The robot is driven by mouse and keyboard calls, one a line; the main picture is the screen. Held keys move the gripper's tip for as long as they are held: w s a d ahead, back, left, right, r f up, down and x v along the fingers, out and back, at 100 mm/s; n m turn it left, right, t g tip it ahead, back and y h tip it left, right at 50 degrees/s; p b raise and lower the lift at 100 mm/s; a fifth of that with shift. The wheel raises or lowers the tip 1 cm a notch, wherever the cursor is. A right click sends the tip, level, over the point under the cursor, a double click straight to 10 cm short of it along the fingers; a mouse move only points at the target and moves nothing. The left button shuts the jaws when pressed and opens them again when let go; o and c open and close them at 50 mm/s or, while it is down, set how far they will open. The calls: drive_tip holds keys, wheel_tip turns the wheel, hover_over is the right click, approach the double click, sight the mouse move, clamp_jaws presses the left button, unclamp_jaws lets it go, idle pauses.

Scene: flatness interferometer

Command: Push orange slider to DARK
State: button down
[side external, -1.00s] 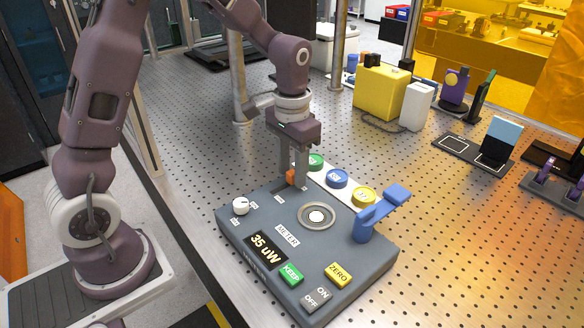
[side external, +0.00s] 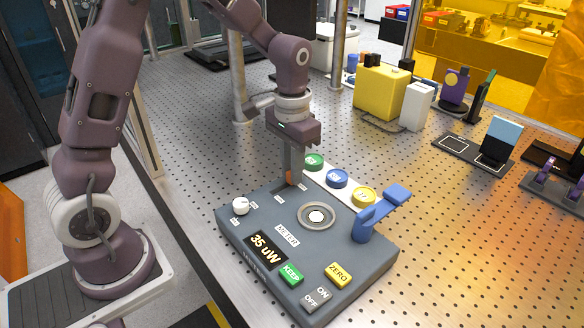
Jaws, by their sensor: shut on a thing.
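The orange slider (side external: 289,175) sits at the back edge of the grey meter box (side external: 225,228), mostly hidden by my gripper. My gripper (side external: 291,180) points down over it, with its fingers shut on the slider. Small white labels lie on the box near the slider, too small to read. The meter display (side external: 265,250) reads "35 uW".
The box carries a white knob (side external: 240,205), a round sensor port (side external: 317,216), a green KEEP button (side external: 291,274), a yellow ZERO button (side external: 338,274) and a blue raised arm (side external: 376,218). Green, blue and yellow round pieces stand on a white strip (side external: 317,178) behind.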

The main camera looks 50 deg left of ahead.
sight(273, 193)
idle(0.7)
drive_tip(key=s, duration=0.5)
drive_tip(key=c, duration=1.3)
unclamp_jaws()
drive_tip(key=shift+s, duration=0.1)
wheel_tip(273, 193, up, 7)
drive_tip(key=shift+r, duration=0.1)
